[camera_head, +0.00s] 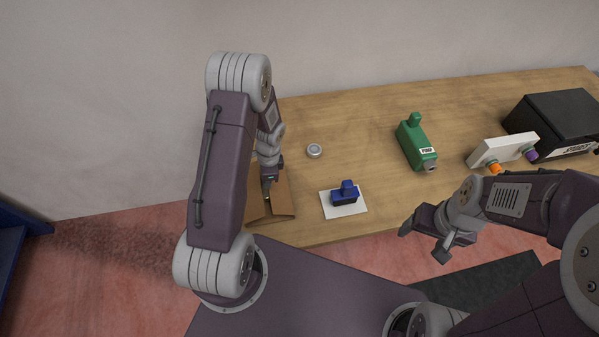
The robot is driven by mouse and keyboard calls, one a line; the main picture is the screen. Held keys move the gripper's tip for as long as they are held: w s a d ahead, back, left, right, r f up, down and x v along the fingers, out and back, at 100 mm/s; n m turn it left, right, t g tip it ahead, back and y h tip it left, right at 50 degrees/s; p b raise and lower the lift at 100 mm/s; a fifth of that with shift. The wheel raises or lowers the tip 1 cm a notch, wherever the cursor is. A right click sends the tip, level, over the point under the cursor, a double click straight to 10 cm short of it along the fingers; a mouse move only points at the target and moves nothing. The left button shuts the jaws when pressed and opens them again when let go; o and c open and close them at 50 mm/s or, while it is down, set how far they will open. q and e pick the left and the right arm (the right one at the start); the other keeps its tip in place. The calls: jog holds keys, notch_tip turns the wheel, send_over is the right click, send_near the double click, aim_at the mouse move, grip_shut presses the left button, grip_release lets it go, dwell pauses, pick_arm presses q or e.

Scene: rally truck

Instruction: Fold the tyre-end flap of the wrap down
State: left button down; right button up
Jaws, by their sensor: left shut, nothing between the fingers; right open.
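The brown wrap (283,203) lies at the front left of the wooden table, with creased panels showing. My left arm stands in front of much of it, so its left part is hidden and I cannot tell which flap is the tyre-end one. My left gripper (267,190) is shut and empty, pointing down at the wrap; whether it touches it I cannot tell. My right gripper (424,240) is open and empty, off the table's front edge at the right.
A blue block-like object (345,193) sits on a white card (350,210) right of the wrap. Behind are a small grey round piece (314,151), a green pump (416,145), a white box with orange and purple knobs (503,149) and a black box (556,120).

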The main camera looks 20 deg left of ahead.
aim_at(276, 187)
pick_arm(q)
jog(key=shift+s+a+f, duration=0.1)
jog(key=shift+a+f, duration=0.05)
dwell(0.6)
jog(key=shift+w+d+f, duration=0.3)
jog(key=shift+w+d, duration=0.1)
jog(key=shift+d, duration=0.3)
jog(key=r+p, duration=0.3)
jog(key=d+r+p, duration=0.1)
jog(key=r, duration=0.1)
jog(key=shift+w+d, duration=0.1)
jog(key=shift+w, duration=0.25)
jog(key=shift+s+a+b, duration=0.25)
jog(key=shift+a+b, duration=0.2)
jog(key=shift+a, duration=0.05)
jog(key=shift+s+a+b, duration=0.2)
jog(key=shift+a+b, duration=0.2)
jog(key=shift+a, duration=0.05)
jog(key=s+a+r, duration=0.3)
jog(key=a+r, duration=0.1)
jog(key=shift+a+r+b, duration=0.35)
jog(key=shift+a+b, duration=0.05)
